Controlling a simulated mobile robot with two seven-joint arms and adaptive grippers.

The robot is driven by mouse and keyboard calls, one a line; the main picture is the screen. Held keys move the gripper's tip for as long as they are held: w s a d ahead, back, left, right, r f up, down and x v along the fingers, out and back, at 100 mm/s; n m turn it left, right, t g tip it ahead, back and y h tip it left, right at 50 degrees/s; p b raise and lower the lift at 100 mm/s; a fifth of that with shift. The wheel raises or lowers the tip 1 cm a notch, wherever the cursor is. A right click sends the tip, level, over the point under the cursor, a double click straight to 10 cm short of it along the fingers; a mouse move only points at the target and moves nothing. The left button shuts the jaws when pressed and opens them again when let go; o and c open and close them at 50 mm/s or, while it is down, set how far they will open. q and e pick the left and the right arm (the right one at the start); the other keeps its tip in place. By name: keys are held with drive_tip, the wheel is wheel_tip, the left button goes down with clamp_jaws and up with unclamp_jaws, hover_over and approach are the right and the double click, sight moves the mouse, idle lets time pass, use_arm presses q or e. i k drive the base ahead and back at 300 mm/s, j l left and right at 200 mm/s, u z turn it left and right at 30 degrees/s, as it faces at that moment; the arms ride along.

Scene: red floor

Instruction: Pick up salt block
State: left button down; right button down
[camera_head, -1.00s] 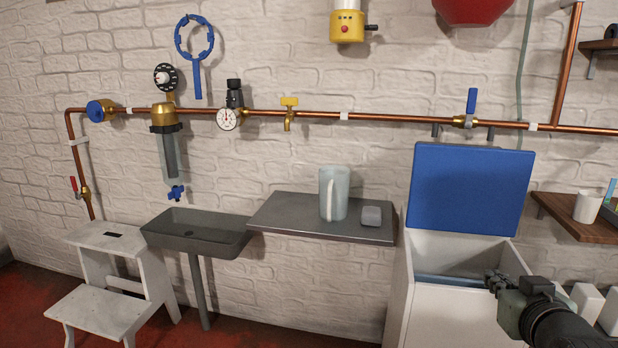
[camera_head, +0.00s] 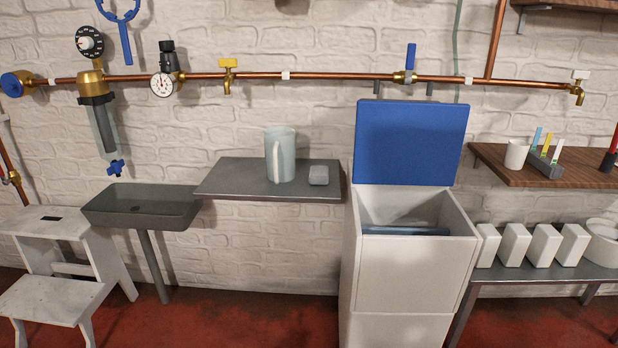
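Several white blocks stand upright in a row on a low grey bench (camera_head: 545,275) at the right. They look like salt blocks; the leftmost block (camera_head: 487,246) is beside the white cabinet, and the rightmost block (camera_head: 573,245) is near a white round container. Neither of my grippers is in view.
A white cabinet (camera_head: 405,270) stands open with its blue lid (camera_head: 411,143) raised. A grey shelf (camera_head: 235,180) holds a jug (camera_head: 280,155) and a small grey block (camera_head: 318,175). A wooden shelf (camera_head: 500,174) hangs above the white blocks. A white step stool (camera_head: 50,295) stands left.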

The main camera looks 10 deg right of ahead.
sight(492, 238)
drive_tip(key=z, duration=1.75)
